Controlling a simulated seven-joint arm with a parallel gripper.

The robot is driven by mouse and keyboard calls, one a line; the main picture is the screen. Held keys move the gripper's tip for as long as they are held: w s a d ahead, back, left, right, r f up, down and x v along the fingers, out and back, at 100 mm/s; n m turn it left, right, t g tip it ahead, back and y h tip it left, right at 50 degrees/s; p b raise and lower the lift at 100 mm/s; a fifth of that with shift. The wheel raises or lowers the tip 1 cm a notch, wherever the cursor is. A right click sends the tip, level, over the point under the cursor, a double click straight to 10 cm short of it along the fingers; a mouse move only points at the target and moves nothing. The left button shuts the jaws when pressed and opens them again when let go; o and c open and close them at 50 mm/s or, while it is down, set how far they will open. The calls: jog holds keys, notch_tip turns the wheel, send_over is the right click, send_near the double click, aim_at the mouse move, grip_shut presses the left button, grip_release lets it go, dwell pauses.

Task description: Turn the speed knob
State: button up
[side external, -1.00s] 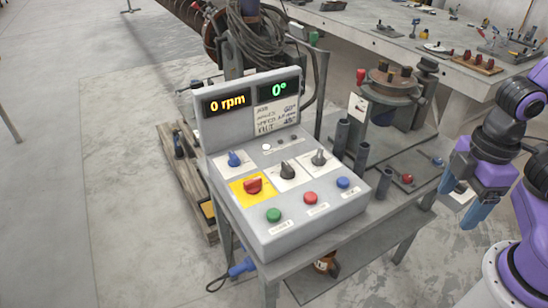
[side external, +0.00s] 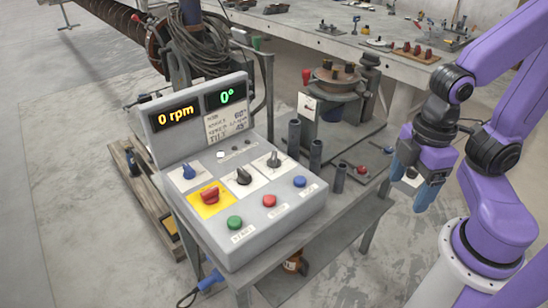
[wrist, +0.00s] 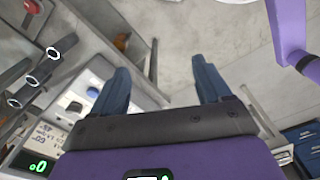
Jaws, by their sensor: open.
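The grey control console (side external: 262,235) stands on a metal table, with a blue knob (side external: 188,172), a red knob on a yellow plate (side external: 210,196), a black knob (side external: 243,176) and a dark grey knob (side external: 273,160). Their labels are too small to read, so I cannot tell which is the speed knob. The displays read 0 rpm (side external: 178,116) and 0° (side external: 226,97). My gripper (side external: 420,192) is open and empty, right of the console and apart from it. Its two blue fingers (wrist: 163,88) are spread in the wrist view, with part of the console (wrist: 75,90) to the left.
Green (side external: 235,222), red (side external: 269,200) and blue (side external: 300,181) buttons line the console's front. Upright dark tubes (side external: 315,155) stand at its right, with a round fixture (side external: 337,80) behind. A workbench (side external: 340,42) with small parts is at the back.

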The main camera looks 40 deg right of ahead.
jog(key=c, duration=0.3)
jog(key=shift+w+a+r, duration=0.1)
jog(key=shift+w+a, duration=0.1)
jog(key=shift+w, duration=0.05)
jog(key=c, duration=0.3)
notch_tip(320, 180, up, 3)
jog(key=n, duration=1.4)
send_over(274, 155)
jog(key=shift+c, duration=0.2)
notch_tip(274, 155, down, 17)
jog(key=shift+r, duration=0.1)
jog(key=shift+c, duration=0.3)
